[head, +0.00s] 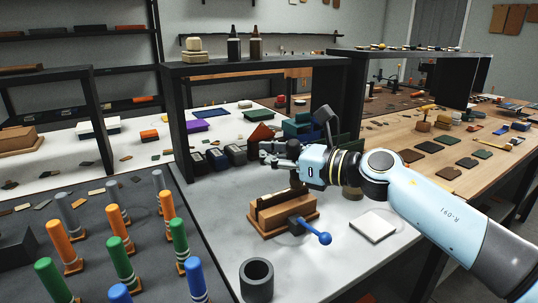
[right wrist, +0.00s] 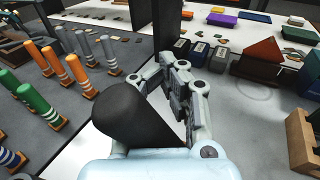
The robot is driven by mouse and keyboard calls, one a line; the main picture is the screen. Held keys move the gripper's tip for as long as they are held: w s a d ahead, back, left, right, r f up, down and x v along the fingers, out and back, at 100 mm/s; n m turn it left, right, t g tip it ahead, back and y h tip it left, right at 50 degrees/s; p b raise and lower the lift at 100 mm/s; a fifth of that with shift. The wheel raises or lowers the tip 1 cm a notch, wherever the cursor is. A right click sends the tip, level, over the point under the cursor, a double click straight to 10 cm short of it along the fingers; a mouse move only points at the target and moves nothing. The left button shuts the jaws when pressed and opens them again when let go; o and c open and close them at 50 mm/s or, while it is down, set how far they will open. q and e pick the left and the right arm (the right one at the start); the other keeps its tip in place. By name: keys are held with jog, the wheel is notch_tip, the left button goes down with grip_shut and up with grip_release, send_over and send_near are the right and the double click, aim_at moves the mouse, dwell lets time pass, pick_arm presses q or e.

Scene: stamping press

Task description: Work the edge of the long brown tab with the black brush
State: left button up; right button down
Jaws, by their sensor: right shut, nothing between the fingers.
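A wooden clamp block (head: 268,226) with a blue ball-ended handle (head: 318,236) stands on the light table. A dark brown upright piece, possibly the long brown tab, rises at its back, partly hidden by my right gripper (head: 266,154). That gripper is shut and empty, above and behind the clamp, pointing left. Its closed fingers also show in the right wrist view (right wrist: 178,75), where the clamp block (right wrist: 302,140) is at the right edge. I cannot make out the black brush. My left gripper is not in view.
A dark cup (head: 256,284) stands at the front and a white pad (head: 373,227) right of the clamp. Dark boxes (head: 217,159) line the back under a black shelf frame (head: 174,120). Several coloured posts (head: 122,256) stand at the left. Bare tabletop lies left of the clamp.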

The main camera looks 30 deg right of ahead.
jog(key=a+p, duration=0.3)
jog(key=a, duration=0.4)
jog(key=shift+a, duration=0.4)
dwell(0.4)
notch_tip(320, 180, up, 5)
jog(key=p, duration=0.5)
dwell(0.3)
